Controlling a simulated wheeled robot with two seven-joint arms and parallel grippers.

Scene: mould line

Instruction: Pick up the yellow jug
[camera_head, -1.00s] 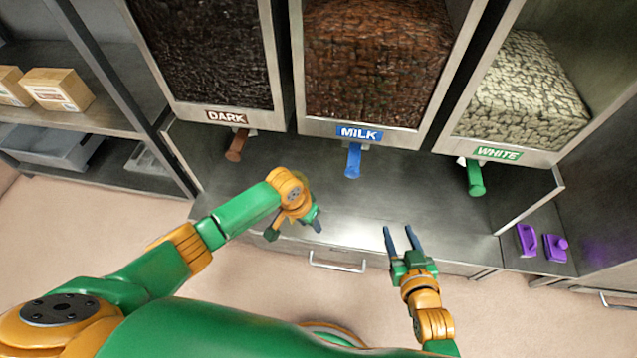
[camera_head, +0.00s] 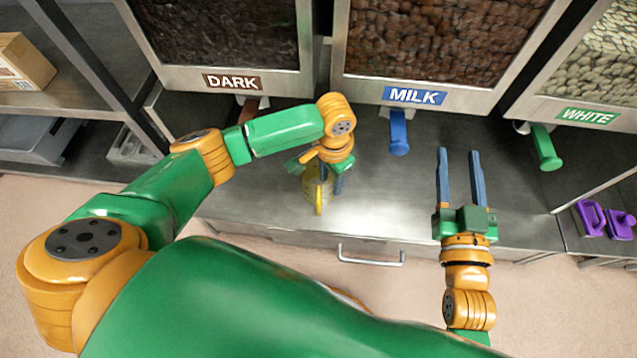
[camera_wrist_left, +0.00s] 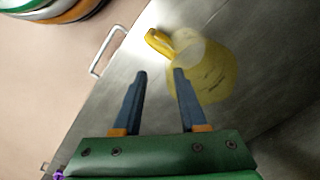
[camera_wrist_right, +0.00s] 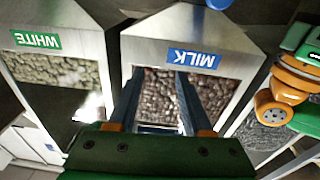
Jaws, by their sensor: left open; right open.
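The yellow jug (camera_head: 318,192) stands on the steel counter below the DARK and MILK bins, partly hidden behind my left gripper in the head view. In the left wrist view the jug (camera_wrist_left: 208,75) is see-through, with its solid yellow handle (camera_wrist_left: 160,43) toward the counter's front edge. My left gripper (camera_head: 338,182) is open and empty, close over the jug; in the wrist view one finger overlaps the jug's body, and I cannot tell if it touches. My right gripper (camera_head: 459,155) is open and empty over the counter, right of the blue MILK spout (camera_head: 399,132).
Bins marked DARK (camera_head: 232,83), MILK (camera_head: 415,96) and WHITE (camera_head: 587,116) hang over the counter (camera_head: 385,205), their spouts jutting out low. Purple tools (camera_head: 590,216) lie at the right. A shelf with a cardboard box (camera_head: 22,62) is at the left. The counter's middle is clear.

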